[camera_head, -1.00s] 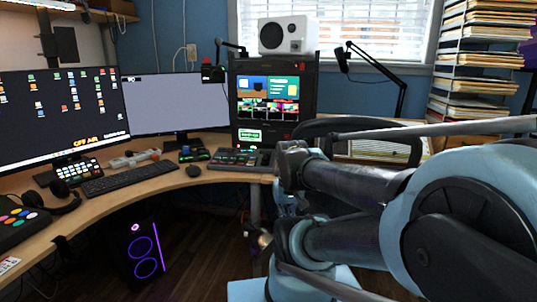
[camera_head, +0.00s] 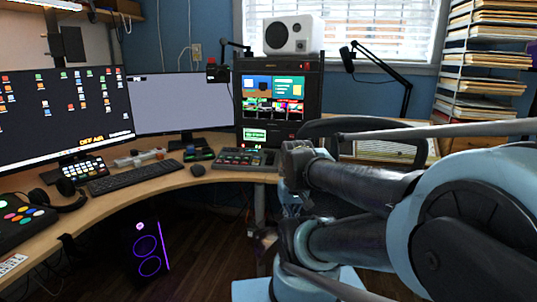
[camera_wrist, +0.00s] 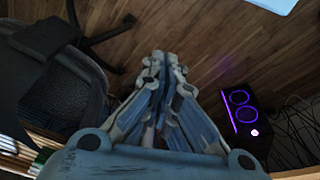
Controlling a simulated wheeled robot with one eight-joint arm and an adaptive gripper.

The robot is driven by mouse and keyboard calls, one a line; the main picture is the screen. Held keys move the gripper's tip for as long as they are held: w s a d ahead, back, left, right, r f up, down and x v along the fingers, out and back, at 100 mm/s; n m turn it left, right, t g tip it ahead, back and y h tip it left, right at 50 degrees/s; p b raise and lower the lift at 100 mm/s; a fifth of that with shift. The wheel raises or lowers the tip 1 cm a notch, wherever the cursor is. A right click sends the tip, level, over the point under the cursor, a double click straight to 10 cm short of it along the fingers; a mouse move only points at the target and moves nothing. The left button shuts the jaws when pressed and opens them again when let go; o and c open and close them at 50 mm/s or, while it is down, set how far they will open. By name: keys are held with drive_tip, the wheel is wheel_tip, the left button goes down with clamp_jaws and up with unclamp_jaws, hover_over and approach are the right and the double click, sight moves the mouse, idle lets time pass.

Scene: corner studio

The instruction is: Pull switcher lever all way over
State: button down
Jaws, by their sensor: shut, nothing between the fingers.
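The switcher (camera_head: 243,159) is a dark, flat console with small coloured buttons. It lies on the curved desk below the rack with the lit screens in the head view. Its lever is too small to make out. My gripper (camera_wrist: 165,58) shows in the wrist view, with its fingers together and nothing between them. It points over the wooden floor, apart from the desk things. The switcher is not in the wrist view. In the head view my arm fills the right side, and I cannot make out the gripper's fingers there.
The wooden desk (camera_head: 215,176) curves along the left and back. A black computer tower (camera_wrist: 243,115) with purple rings stands on the floor. A dark chair (camera_wrist: 65,95) is close to my gripper's left.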

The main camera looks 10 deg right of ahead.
drive_tip(key=c, duration=2.1)
unclamp_jaws()
drive_tip(key=o, duration=0.6)
wheel_tip(320, 180, up, 2)
drive_tip(key=shift+r+n, duration=0.1)
drive_tip(key=shift+n, duration=0.2)
drive_tip(key=shift+c, duration=0.2)
drive_tip(key=w+r+n+y, duration=0.2)
drive_tip(key=w+r+n, duration=0.4)
drive_tip(key=w+r, duration=0.9)
drive_tip(key=w+d+r+n+y, duration=0.1)
drive_tip(key=w+d+r+n, duration=0.15)
drive_tip(key=w, duration=0.55)
drive_tip(key=w+d+r+n, duration=0.2)
drive_tip(key=w+n, duration=0.1)
drive_tip(key=w, duration=0.5)
drive_tip(key=w+d+r+n+y, duration=0.1)
drive_tip(key=w+d+r+n, duration=0.15)
drive_tip(key=w, duration=0.65)
drive_tip(key=shift+t, duration=0.3)
drive_tip(key=x, duration=1.1)
drive_tip(key=s+x, duration=0.1)
drive_tip(key=x, duration=0.5)
drive_tip(key=shift+w+a+f, duration=0.15)
drive_tip(key=shift+a+f, duration=0.15)
clamp_jaws()
